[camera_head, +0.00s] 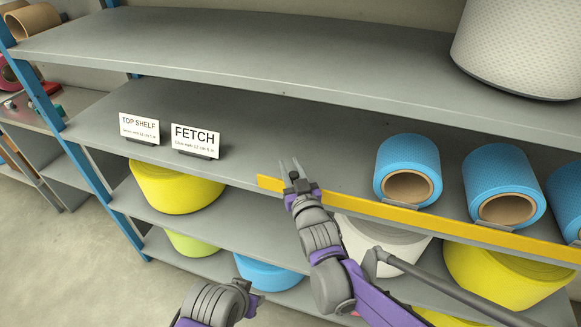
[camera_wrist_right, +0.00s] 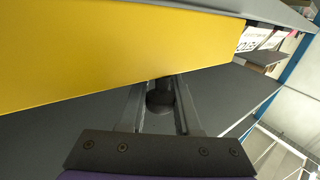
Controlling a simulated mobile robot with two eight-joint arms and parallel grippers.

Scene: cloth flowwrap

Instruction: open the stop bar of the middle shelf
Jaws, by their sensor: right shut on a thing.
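The yellow stop bar (camera_head: 345,204) runs along the front edge of the middle shelf (camera_head: 250,130), from near the shelf's centre to the right. My right gripper (camera_head: 290,165) is at the bar's left end. In the right wrist view the bar (camera_wrist_right: 110,50) fills the upper left, and a dark round knob (camera_wrist_right: 160,97) beside its lower edge sits between the fingers. The right gripper is shut on this knob. My left arm shows at the bottom of the head view; its gripper (camera_head: 255,297) is low in front of the shelves, and its fingers are unclear.
Blue rolls (camera_head: 409,160) lie behind the bar on the right. A FETCH sign (camera_head: 195,139) and a TOP SHELF sign (camera_head: 139,127) stand to the left. A large white roll (camera_head: 520,45) stands on the shelf above. Yellow rolls (camera_head: 175,187) sit below. The floor at left is clear.

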